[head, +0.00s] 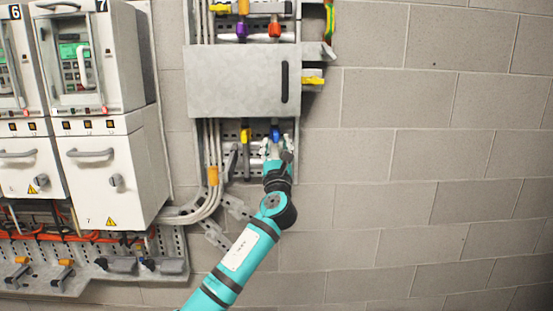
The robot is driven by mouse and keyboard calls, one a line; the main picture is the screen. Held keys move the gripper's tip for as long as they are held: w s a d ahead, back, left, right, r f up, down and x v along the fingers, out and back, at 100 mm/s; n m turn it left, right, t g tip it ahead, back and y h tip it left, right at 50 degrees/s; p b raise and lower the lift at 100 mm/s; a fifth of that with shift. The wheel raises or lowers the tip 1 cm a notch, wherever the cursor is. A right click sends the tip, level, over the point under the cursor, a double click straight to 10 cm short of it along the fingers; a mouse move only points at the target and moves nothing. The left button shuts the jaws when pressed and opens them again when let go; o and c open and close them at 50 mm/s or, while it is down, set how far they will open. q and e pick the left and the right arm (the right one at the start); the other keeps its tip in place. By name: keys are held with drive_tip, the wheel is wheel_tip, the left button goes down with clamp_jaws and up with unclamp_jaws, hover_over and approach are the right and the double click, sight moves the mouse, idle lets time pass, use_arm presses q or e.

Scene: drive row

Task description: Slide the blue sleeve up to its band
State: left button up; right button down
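The blue sleeve (275,132) is small and sits on a vertical line just below the grey box on the wall. I cannot make out a separate band for the blue sleeve.
A yellow sleeve (245,136) is close on the left, with grey conduits (211,150) beyond it. The grey box (235,80) with a dark handle is just above. Drive cabinets (100,160) stand at left. The block wall (420,180) at right is clear.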

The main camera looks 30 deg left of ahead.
use_arm(q)
drive_tip(key=v, duration=0.5)
drive_tip(key=shift+s+d, duration=0.15)
drive_tip(key=shift+s, duration=0.1)
